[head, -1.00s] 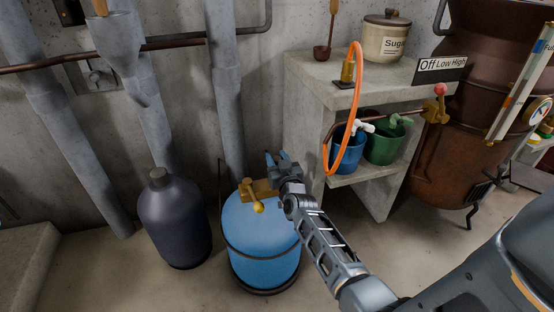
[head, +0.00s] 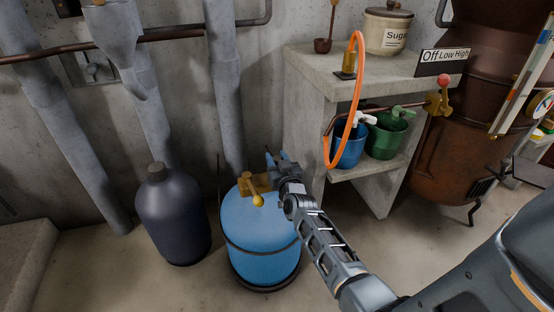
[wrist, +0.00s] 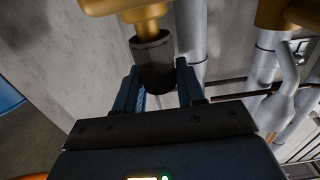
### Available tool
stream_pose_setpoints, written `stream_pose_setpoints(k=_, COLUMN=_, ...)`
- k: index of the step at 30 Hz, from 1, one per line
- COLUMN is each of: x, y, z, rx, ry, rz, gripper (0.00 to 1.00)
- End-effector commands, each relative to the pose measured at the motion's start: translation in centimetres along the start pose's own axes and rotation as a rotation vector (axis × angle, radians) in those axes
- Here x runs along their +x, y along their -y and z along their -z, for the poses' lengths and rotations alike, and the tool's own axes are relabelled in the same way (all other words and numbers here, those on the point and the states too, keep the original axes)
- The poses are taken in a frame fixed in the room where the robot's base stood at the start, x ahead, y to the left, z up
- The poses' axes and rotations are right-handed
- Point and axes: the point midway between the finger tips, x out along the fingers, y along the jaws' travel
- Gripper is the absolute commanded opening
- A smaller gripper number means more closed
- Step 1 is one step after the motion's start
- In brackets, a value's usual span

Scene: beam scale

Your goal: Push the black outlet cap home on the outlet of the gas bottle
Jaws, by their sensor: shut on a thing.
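The gas bottle (head: 262,240) is blue and stands upright on the floor in the head view. In the wrist view, my gripper (wrist: 158,84) is shut on the black outlet cap (wrist: 153,64), which sits between the two fingers. The cap's far end meets the brass outlet (wrist: 149,24), and they look in line. How deep the outlet sits in the cap cannot be told. The cap is hidden in the head view.
A dark bottle (head: 173,215) stands left of the gas bottle. Grey pipes (head: 224,90) run up the wall behind. A concrete shelf (head: 310,95) with an orange hose (head: 359,80), a blue bucket (head: 347,152) and a green bucket (head: 386,138) stands at the right.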

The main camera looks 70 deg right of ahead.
Motion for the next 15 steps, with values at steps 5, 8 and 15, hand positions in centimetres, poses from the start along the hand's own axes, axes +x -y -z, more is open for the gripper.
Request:
stream_pose_setpoints(k=5, x=0.0, y=0.0, z=-0.6, rx=0.0, ry=0.0, rz=0.0, gripper=0.09)
stream_pose_setpoints(k=8, x=0.0, y=0.0, z=-0.9, rx=0.0, ry=0.0, rz=0.0, gripper=0.09)
stream_pose_setpoints(k=15, x=0.0, y=0.0, z=-1.5, rx=0.0, ry=-0.001, rz=0.0, gripper=0.09)
